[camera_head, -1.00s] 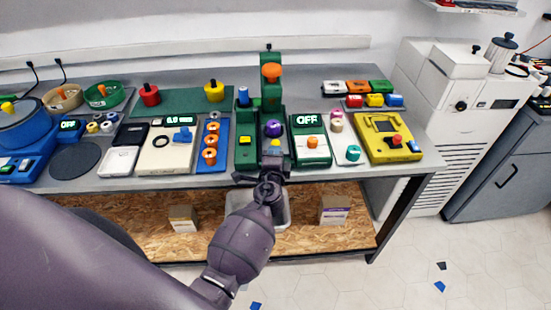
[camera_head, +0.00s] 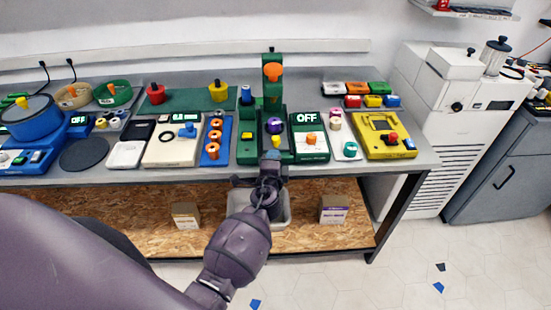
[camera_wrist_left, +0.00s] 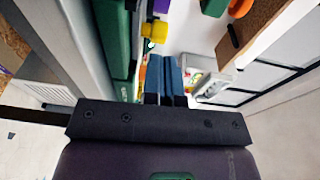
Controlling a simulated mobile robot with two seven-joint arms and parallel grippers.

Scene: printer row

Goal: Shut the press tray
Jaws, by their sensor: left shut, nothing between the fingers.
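The green press (camera_head: 272,88) stands on the bench, with an orange knob on its upright column. A purple round part (camera_head: 274,125) and a yellow knob (camera_head: 275,141) are low at its front, apparently on the press tray; the tray's exact outline is unclear. My left gripper (camera_head: 271,156) is just in front of the press at the bench's front edge, its blue fingers together and empty. The left wrist view shows the shut fingers (camera_wrist_left: 165,80) below the yellow knob (camera_wrist_left: 154,31), apparently apart from it. My right gripper is in neither view.
A green device reading OFF (camera_head: 310,138) stands close right of the press. A blue rack with orange rings (camera_head: 215,138) stands to its left. A yellow device (camera_head: 385,135) is near the bench's right end. The lower shelf holds a pale bin (camera_head: 285,210) and small boxes.

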